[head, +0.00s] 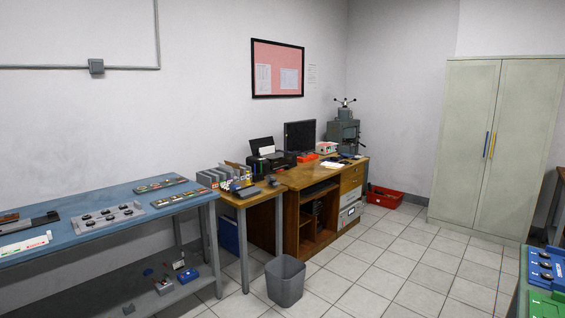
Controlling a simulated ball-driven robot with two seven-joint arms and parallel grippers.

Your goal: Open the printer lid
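A black printer (270,160) stands on the wooden desk (312,180) against the far wall, left of a dark monitor (300,136). A dark panel with a pale sheet stands tilted up at its back; whether this is the lid or a paper support is too small to tell. The printer is well away from me across the room. Neither of my grippers shows in the head view.
A blue workbench (135,222) with parts on top runs along the left. A small wooden table (246,198) joins it to the desk. A grey waste bin (285,280) stands on the floor before the desk. A red crate (385,196) and green cabinet (490,145) are further right. Tiled floor is clear centre-right.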

